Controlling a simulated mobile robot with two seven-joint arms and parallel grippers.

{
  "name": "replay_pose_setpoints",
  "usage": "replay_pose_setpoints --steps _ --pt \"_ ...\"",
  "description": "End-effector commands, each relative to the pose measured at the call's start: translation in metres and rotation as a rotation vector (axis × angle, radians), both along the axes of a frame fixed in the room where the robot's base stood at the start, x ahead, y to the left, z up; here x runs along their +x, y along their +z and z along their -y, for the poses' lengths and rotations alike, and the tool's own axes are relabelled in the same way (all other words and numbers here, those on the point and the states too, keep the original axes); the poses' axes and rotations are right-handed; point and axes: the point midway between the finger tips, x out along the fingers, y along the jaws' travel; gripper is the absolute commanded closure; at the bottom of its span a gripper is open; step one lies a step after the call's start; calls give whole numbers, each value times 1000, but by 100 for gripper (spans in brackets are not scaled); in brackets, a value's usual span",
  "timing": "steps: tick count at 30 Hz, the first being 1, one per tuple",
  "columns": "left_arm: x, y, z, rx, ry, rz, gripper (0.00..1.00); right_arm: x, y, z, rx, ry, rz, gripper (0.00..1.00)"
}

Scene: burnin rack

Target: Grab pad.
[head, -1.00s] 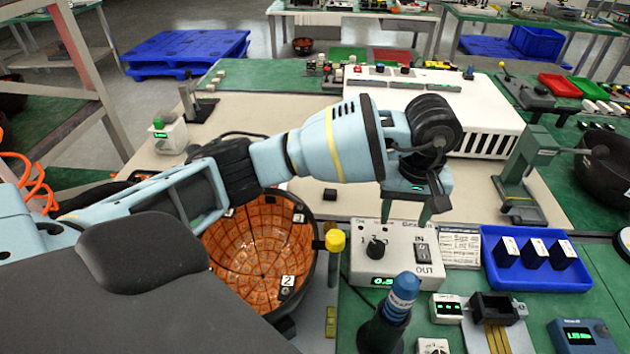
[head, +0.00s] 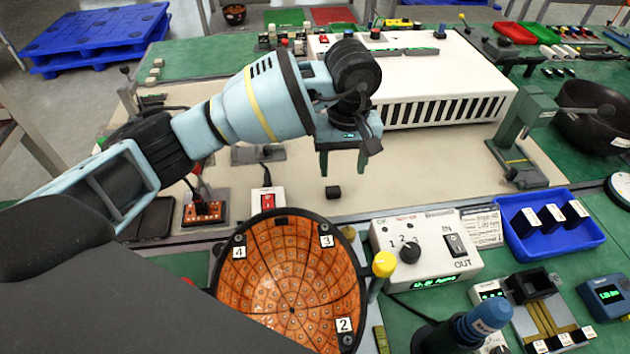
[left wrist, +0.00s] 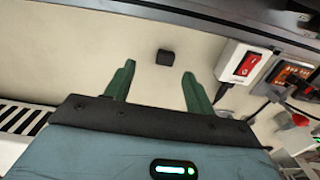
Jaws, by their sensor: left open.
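A small black block, which looks like the pad (head: 333,192), lies on the beige mat (head: 420,168). My left gripper (head: 342,168) has two green fingers pointing down, apart and empty. In the head view its fingertips show just above the pad. In the left wrist view the pad (left wrist: 165,57) lies beyond and roughly between the open fingertips (left wrist: 159,70), with no visible contact. My right gripper is not in view.
A white slotted box (head: 420,75) stands behind the gripper. A red-switch box (head: 268,201) and an orange-lined bowl (head: 290,275) are nearer, left of the pad. A green stand (head: 520,140) is at right. The mat around the pad is clear.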

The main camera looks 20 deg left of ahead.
Motion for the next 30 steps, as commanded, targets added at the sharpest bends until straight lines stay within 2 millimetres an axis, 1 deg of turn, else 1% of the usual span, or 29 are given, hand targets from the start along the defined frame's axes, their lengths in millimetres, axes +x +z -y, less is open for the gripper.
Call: replay_pose_setpoints --steps 13,21,26,30 --pt "0 -2 0 -1 0 -1 45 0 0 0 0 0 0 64" --pt "0 -26 0 0 1 -1 45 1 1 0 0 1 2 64" --pt "0 -29 -1 -1 0 -1 45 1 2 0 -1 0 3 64" --pt "0 -45 -4 1 2 -3 45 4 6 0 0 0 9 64"
